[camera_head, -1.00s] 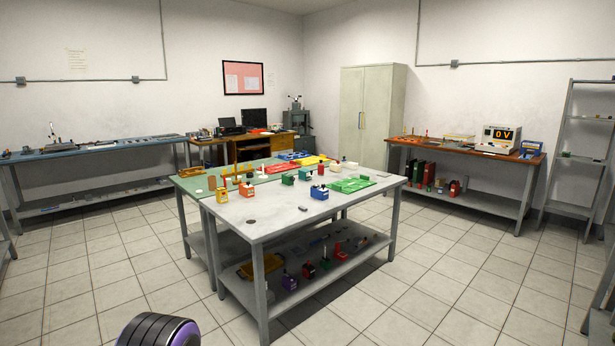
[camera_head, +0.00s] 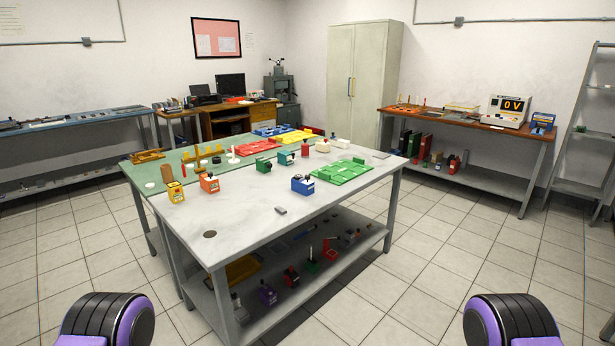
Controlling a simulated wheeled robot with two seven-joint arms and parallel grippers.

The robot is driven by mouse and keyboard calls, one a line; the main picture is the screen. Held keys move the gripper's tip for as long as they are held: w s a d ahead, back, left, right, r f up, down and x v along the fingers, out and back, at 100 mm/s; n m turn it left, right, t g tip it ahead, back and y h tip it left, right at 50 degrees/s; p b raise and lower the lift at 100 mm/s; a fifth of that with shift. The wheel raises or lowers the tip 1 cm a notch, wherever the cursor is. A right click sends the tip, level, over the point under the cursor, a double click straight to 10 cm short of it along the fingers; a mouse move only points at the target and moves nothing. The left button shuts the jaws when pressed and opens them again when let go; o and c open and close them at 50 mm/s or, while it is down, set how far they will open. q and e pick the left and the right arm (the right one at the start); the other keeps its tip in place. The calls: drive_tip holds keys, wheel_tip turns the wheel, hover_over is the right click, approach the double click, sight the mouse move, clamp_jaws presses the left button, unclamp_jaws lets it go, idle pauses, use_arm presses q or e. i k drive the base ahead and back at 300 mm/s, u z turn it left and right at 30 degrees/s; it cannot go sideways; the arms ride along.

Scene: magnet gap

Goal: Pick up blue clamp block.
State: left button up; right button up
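A small blue block (camera_head: 302,185) with a dark top part and a pale label stands upright on the white worktable (camera_head: 230,225), right of the middle of its top. It looks like the blue clamp block. Nothing touches it, and its fine detail is too small to read. Only rounded black and purple parts of my two arms show at the bottom left and bottom right. Neither gripper is in view.
A green tray (camera_head: 343,172) lies just right of the blue block; a small grey piece (camera_head: 281,210) lies in front. Orange (camera_head: 209,184), yellow (camera_head: 176,192) and green (camera_head: 263,165) blocks stand nearby. A lower shelf holds more blocks. The floor before the table is clear.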

sight(305, 187)
drive_tip(key=z, duration=0.5)
drive_tip(key=k, duration=0.65)
drive_tip(key=z, duration=0.75)
drive_tip(key=i, duration=2.85)
drive_tip(key=u, duration=1.2)
drive_tip(key=i, duration=1)
drive_tip(key=u, duration=0.95)
